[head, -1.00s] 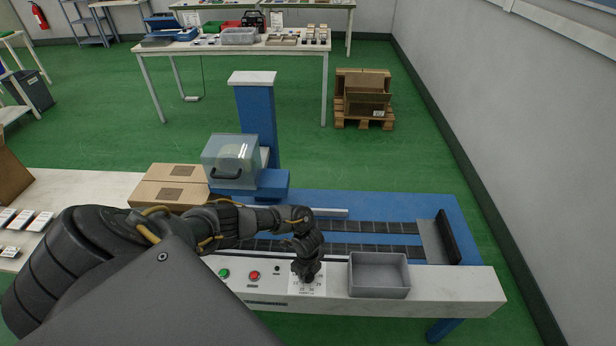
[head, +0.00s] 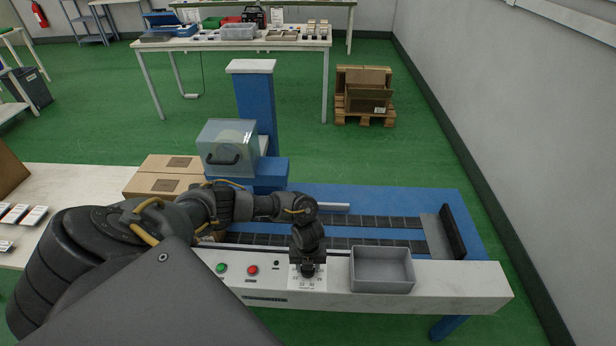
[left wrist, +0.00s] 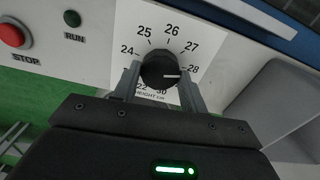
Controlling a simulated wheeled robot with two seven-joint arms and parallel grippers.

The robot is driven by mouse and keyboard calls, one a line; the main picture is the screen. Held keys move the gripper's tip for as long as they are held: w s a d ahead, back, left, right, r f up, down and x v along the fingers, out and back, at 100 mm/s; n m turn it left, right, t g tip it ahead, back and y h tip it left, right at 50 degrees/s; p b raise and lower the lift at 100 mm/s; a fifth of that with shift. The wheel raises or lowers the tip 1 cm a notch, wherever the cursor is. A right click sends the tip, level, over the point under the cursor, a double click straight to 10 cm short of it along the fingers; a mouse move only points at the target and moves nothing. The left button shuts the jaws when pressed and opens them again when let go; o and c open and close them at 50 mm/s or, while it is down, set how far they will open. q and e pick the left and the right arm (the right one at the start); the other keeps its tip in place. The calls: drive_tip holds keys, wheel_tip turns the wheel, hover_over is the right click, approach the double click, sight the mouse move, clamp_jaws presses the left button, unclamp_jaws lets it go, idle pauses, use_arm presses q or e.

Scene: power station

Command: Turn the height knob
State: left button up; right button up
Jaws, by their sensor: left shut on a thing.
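The height knob (left wrist: 158,66) is a round black dial on a white scale plate (head: 293,279) marked from 22 to 30. Its white pointer line faces right in the left wrist view, near the 28 mark; a finger hides part of the scale there. My left gripper (left wrist: 160,76) is shut on the knob, with one finger on each side. In the head view my left gripper (head: 307,270) reaches down onto the panel and covers most of the knob. My right gripper is not in view.
A grey open bin (head: 382,283) stands close on the right. Behind are the conveyor (head: 375,222), a clear-covered head (head: 228,150) and cartons (head: 160,182).

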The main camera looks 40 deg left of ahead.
use_arm(q)
drive_tip(key=shift+m, duration=0.5)
drive_tip(key=o, duration=1)
wheel_tip(320, 180, up, 11)
drive_tip(key=shift+p, duration=0.35)
drive_tip(key=shift+f, duration=0.15)
